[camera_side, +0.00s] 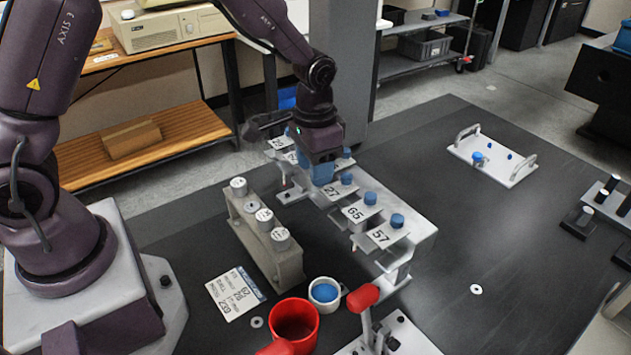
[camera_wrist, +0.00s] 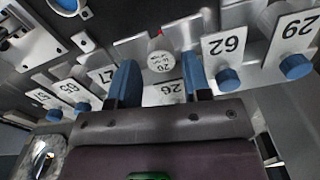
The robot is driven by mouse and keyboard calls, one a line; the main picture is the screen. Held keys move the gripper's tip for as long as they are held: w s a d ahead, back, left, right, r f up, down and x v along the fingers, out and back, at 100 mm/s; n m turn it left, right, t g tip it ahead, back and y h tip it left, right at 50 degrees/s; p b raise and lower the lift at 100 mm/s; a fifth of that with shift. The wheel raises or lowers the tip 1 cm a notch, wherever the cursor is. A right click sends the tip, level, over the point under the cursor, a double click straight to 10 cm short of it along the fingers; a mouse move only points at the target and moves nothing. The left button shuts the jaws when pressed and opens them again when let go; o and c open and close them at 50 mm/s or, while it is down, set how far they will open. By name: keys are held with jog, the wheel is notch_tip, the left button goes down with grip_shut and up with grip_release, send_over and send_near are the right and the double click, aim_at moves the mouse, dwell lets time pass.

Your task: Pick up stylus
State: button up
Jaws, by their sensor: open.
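My gripper (camera_side: 322,172) is over the grey rack (camera_side: 418,232) in the side view. In the wrist view its two blue fingers (camera_wrist: 160,78) are apart, with nothing between their tips that I can see held. A white round-ended cylinder with writing, perhaps a stylus (camera_wrist: 160,60), shows just beyond the gap, with a little red behind it. A tag reading 26 (camera_wrist: 165,93) lies between the fingers, partly hidden by my gripper. In the side view, my gripper hides that part of the rack.
Blue-knobbed tags 65 (camera_side: 359,211) and 57 (camera_side: 382,236) sit along the rack. A grey block (camera_side: 289,263) with white labelled cylinders stands left of it. A red cup (camera_side: 293,325), a white cup with blue inside (camera_side: 324,291) and a red-handled clamp (camera_side: 364,298) are in front.

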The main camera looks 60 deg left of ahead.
jog(key=shift+f, duration=1.35)
jog(key=c, duration=0.7)
jog(key=shift+o, duration=0.2)
jog(key=shift+r, duration=0.1)
